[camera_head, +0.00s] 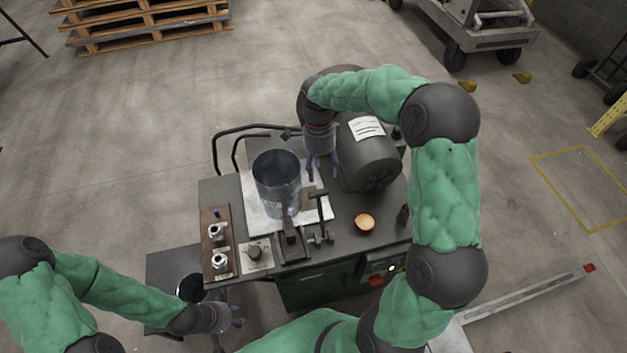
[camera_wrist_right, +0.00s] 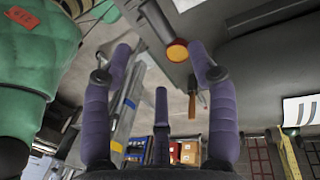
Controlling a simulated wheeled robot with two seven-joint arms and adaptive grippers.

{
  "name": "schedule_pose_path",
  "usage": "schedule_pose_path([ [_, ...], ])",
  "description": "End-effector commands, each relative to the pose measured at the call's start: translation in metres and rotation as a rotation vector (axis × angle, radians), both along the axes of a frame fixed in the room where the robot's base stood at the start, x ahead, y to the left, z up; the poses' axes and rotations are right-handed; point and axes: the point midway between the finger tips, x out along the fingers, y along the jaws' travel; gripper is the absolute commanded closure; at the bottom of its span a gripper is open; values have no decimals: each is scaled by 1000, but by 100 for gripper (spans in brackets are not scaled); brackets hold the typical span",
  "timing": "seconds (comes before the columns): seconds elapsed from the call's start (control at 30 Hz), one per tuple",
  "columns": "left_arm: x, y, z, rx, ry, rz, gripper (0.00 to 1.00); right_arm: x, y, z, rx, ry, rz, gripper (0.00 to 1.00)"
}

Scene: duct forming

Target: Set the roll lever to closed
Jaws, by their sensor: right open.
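A dark T-handled lever (camera_head: 320,207) stands up from the front of the workbench, right of a grey metal cylinder (camera_head: 277,180). I take it to be the roll lever; whether it is set open or closed I cannot tell. My right gripper (camera_head: 321,168) points down just behind the lever, beside the cylinder and apart from the lever. In the right wrist view its purple fingers (camera_wrist_right: 160,95) are spread with nothing between them. My left gripper (camera_head: 237,318) is low at the left, in front of the bench, its fingers too small to read.
A dark motor-like drum (camera_head: 368,160) stands close right of my right gripper. An orange round part (camera_head: 364,223) sits on the bench; a similar one shows in the wrist view (camera_wrist_right: 177,51). A brown board with fittings (camera_head: 216,240) lies at the left. Pallets (camera_head: 145,22) stand far back.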

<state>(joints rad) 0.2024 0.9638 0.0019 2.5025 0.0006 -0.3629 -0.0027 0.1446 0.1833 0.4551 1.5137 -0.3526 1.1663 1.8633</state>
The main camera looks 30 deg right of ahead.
Motion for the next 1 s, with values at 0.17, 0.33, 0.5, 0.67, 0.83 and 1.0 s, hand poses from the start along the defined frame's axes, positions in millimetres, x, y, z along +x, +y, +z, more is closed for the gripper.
schedule_pose_path([
  [0.17,-1,0,-2,0,2,-1,60,-3,0,-12,-1,4,-3,41],
  [0.33,-1,0,-7,-1,3,-1,60,-8,1,-39,0,5,-2,41],
  [0.5,-1,0,-12,0,2,-1,60,-14,3,-68,0,4,-2,41],
  [0.67,-1,0,-15,0,2,-1,60,-18,4,-91,-1,3,-2,41],
  [0.83,-1,0,-17,0,2,-1,60,-21,5,-103,-1,1,-1,41],
  [1.0,-1,0,-17,0,2,-1,60,-21,5,-106,0,1,-1,41],
])
